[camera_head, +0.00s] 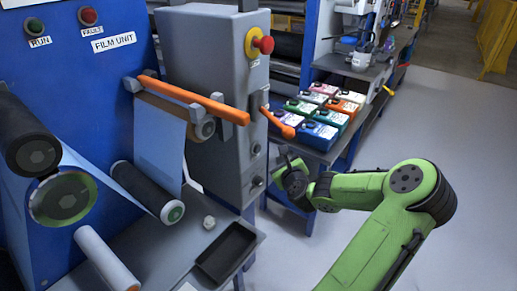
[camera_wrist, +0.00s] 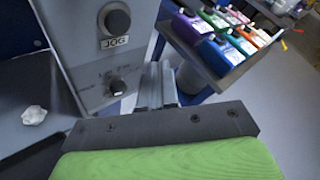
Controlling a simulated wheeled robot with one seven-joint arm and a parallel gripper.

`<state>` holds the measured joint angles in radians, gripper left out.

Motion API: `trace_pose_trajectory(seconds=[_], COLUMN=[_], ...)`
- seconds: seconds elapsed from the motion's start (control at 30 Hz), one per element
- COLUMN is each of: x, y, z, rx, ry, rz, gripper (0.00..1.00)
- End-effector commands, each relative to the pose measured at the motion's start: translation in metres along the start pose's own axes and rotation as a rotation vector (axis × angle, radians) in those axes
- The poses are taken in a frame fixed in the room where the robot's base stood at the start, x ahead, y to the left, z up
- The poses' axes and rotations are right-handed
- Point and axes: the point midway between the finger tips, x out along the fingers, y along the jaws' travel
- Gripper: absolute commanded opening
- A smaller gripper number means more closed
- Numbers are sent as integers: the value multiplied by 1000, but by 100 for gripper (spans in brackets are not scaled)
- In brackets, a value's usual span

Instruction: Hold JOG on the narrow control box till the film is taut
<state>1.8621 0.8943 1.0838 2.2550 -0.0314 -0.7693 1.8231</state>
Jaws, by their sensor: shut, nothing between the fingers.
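The narrow grey control box (camera_head: 215,75) stands right of the blue film unit, and its side panel fills the upper left of the wrist view (camera_wrist: 75,45). The black JOG button (camera_wrist: 117,20) sits above its label, with a dark knob (camera_wrist: 118,87) below. My gripper (camera_head: 280,172) is shut and empty, right of the box's lower panel. In the wrist view its fingers (camera_wrist: 157,80) are together, to the right of the button and apart from it. The pale film (camera_head: 160,135) runs from under the orange bar down to the dark roller (camera_head: 148,190); its tautness is hard to judge.
An orange lever (camera_head: 278,122) juts from the box's panel, below a red emergency stop (camera_head: 263,44). The orange bar (camera_head: 195,98) crosses in front of the box. Coloured containers (camera_head: 320,110) fill a bench behind. A black tray (camera_head: 228,252) and white crumpled piece (camera_head: 209,222) lie below.

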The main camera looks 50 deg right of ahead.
Motion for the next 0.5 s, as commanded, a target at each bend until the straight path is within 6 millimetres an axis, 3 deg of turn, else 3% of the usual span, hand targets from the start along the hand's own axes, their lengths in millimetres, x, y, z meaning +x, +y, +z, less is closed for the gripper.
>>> trace_pose_trajectory(seconds=[0.2, 0.5], x=[22, 36], y=[16, 26], z=[20, 27], rx=[1, 0], ry=[-1, 0], rz=[3, 0], gripper=[0, 0])
